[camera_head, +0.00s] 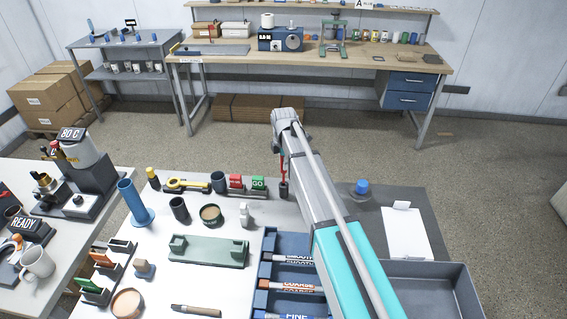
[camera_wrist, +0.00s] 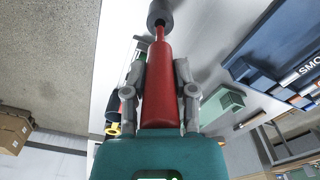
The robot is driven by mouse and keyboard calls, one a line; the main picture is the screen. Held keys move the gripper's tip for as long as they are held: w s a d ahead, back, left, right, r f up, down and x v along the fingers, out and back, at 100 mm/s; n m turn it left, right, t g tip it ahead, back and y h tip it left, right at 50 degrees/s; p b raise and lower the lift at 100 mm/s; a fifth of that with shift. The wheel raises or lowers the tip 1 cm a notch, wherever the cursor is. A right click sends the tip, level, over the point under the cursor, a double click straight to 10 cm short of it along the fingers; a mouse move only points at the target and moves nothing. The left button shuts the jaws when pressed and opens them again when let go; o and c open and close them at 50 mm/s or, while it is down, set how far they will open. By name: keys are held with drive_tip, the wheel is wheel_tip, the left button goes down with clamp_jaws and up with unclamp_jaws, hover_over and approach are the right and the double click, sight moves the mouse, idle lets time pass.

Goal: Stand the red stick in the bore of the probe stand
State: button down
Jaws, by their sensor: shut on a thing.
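The red stick (camera_wrist: 158,90) is between the two fingers of my gripper (camera_wrist: 160,72) in the wrist view, and the gripper is shut on it. Its thin end points at the dark grey probe stand (camera_wrist: 160,12). In the head view the red stick (camera_head: 282,170) hangs about upright at the left edge of my arm, its lower end at the top of the small dark probe stand (camera_head: 283,190). The thin end meets the stand's top; I cannot tell how deep it is in the bore. My arm hides most of the gripper there.
Left of the stand are a green block labelled GO (camera_head: 259,184), a red block (camera_head: 236,181) and a white bottle (camera_head: 245,215). A blue divided tray (camera_head: 268,262) lies nearer. A blue knob-like object (camera_head: 361,187) is on the grey mat to the right.

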sight(284, 182)
drive_tip(key=shift+f+b, duration=3.1)
idle(0.6)
drive_tip(key=shift+c, duration=1.8)
unclamp_jaws()
drive_tip(key=shift+r, duration=0.15)
wheel_tip(284, 182, up, 12)
drive_tip(key=p, duration=1.2)
